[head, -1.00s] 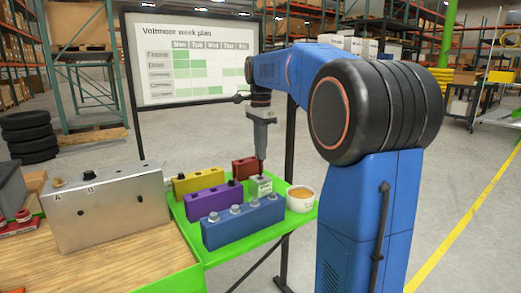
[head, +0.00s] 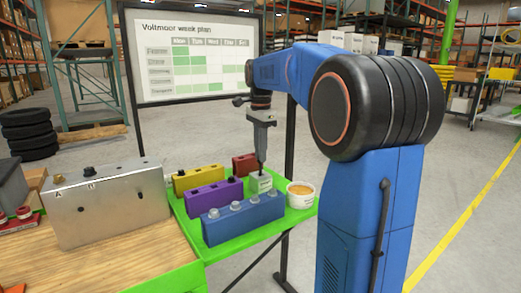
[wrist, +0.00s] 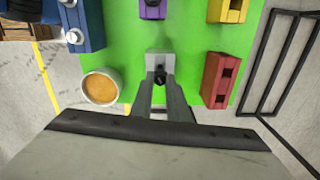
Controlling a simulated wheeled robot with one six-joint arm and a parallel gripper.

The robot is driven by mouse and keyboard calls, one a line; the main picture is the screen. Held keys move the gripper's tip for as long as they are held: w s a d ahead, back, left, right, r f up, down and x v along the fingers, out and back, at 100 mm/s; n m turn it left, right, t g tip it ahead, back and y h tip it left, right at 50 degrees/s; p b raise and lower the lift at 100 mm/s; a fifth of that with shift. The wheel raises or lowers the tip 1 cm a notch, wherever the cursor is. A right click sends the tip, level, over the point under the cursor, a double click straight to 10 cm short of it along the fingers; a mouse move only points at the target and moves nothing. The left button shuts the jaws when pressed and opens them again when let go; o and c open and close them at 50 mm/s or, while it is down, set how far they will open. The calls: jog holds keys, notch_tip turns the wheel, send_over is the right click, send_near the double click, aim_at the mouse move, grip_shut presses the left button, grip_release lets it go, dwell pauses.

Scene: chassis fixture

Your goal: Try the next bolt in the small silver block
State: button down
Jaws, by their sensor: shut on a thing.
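The small silver block (head: 261,186) stands on the green shelf (head: 230,243), beside the white cup. It also shows in the wrist view (wrist: 153,57), right ahead of the fingers. My gripper (head: 261,160) points down over this block. In the wrist view my gripper (wrist: 160,84) is shut on a dark bolt (wrist: 160,75), which sits at the block's top. The fingers and the bolt head hide the hole, so how deep the bolt sits cannot be told.
A blue block (head: 243,220) with several silver bolts, a purple block (head: 213,199), a yellow block (head: 198,179) and a red block (head: 244,164) stand close around. The white cup (head: 300,196) is at the right. A large silver chassis (head: 110,205) stands on the wooden bench.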

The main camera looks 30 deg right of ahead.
jog(key=shift+f, duration=1.8)
jog(key=c, duration=1.6)
grip_release()
jog(key=shift+r, duration=0.1)
jog(key=shift+r, duration=2.85)
